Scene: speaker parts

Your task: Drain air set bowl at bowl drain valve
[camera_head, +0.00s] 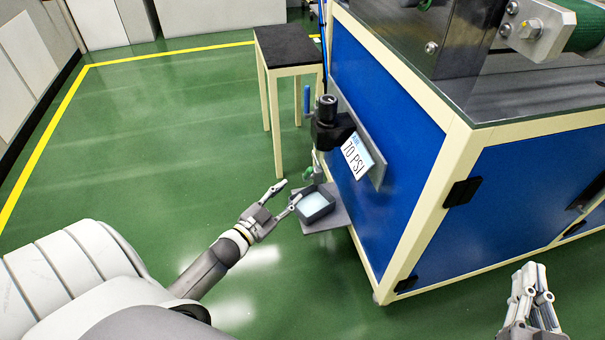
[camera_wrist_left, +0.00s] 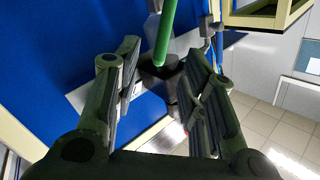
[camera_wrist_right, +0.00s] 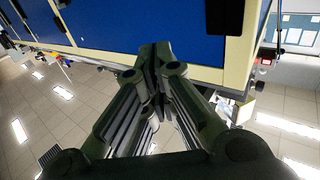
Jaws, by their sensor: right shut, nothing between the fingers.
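A dark square bowl (camera_head: 315,204) with a pale, shiny inside sits on a small grey shelf (camera_head: 341,216) on the blue machine's side. Just above it is a small green part (camera_head: 308,174), perhaps the drain valve, under a black air unit (camera_head: 329,125). My left gripper (camera_head: 288,191) is open at the bowl's left edge; one finger is close to the rim, and I cannot tell if it touches. In the left wrist view a green rod (camera_wrist_left: 166,30) and a dark part lie beyond the spread fingers. My right gripper (camera_head: 534,275) is shut and empty at lower right.
A sign reading 70 PSI (camera_head: 357,154) is beside the air unit. A black-topped stand (camera_head: 288,45) is behind it. The blue machine (camera_head: 500,210) with cream frame fills the right. Green floor (camera_head: 170,130) at left is clear.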

